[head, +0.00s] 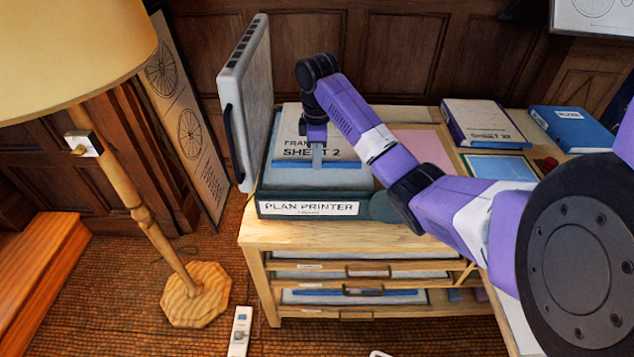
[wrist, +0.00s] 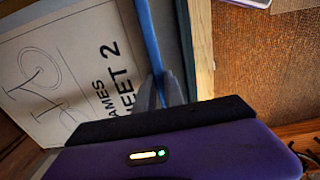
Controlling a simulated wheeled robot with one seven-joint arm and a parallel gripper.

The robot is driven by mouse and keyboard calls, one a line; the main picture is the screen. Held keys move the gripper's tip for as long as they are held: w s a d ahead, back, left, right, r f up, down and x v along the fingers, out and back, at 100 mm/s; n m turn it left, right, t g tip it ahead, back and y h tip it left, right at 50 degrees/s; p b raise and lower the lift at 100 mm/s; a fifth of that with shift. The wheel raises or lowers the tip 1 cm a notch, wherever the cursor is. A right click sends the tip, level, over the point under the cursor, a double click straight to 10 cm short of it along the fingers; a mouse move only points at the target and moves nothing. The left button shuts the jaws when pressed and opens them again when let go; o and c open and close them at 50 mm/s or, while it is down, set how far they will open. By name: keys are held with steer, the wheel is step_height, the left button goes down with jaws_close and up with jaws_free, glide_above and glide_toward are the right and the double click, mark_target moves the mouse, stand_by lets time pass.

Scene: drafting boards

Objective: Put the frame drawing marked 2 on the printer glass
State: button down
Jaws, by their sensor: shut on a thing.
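The frame drawing marked 2 (head: 327,152) is a pale sheet reading "SHEET 2" with a blue strip along its near edge. It is over the grey glass (head: 300,180) of the plan printer (head: 310,208); I cannot tell whether it lies flat on it. My gripper (head: 317,160) points down and is shut on the blue-edged side of the sheet. In the wrist view the fingers (wrist: 160,92) straddle the blue strip, and the sheet (wrist: 65,75) shows a bicycle drawing. My arm hides part of the sheet's top.
The printer's lid (head: 248,105) stands open at the left. A wooden cabinet (head: 258,238) bears the printer. A pink sheet (head: 425,148), a sheet box (head: 487,125) and a blue box (head: 572,128) are to the right. A lamp (head: 140,210) stands at the left.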

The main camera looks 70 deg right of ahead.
mark_target(317, 183)
steer(key=shift+f+p, duration=0.3)
steer(key=shift+f, duration=2.9)
steer(key=c, duration=1.4)
jaws_free()
steer(key=shift+c, duration=0.2)
step_height(317, 183, up, 12)
steer(key=p, duration=0.3)
steer(key=shift+p, duration=0.35)
